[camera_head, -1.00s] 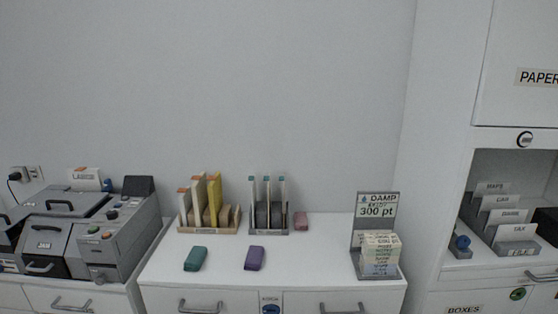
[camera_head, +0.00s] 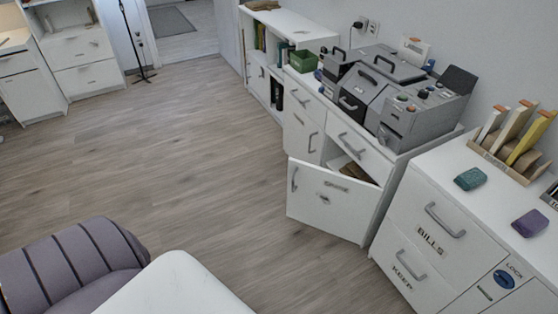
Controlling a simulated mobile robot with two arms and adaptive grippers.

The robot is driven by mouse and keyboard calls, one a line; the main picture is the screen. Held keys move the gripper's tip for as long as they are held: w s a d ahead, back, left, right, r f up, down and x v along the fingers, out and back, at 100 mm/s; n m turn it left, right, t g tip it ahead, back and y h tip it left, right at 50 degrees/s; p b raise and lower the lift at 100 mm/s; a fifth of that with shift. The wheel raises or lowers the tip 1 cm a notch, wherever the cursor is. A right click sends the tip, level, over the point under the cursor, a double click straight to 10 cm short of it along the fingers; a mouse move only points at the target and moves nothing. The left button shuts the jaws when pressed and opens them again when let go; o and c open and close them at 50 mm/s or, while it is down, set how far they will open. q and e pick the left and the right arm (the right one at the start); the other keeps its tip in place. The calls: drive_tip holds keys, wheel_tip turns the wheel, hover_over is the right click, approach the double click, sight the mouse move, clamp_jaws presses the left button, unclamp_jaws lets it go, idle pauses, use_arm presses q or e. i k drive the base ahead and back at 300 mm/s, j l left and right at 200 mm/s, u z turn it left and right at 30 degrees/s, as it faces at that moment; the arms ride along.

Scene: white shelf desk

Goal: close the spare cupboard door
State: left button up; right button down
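A white cupboard door (camera_head: 328,203) stands ajar in the head view, below the desk that carries the grey machine. It swings out over the floor, with its free edge and grey handle (camera_head: 294,179) at the left. Small labels on it are too small to read, so I cannot confirm the word spare. A brown item (camera_head: 354,171) shows in the gap behind its top edge. Neither of my grippers is in view.
Wooden floor (camera_head: 190,150) is clear left of the door. A purple-grey padded seat (camera_head: 75,265) stands at the lower left. A white drawer unit (camera_head: 425,225) marked BILLS and KEEP stands right of the door. The grey machine (camera_head: 400,95) sits above.

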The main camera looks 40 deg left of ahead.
sight(337, 204)
drive_tip(key=u, duration=0.7)
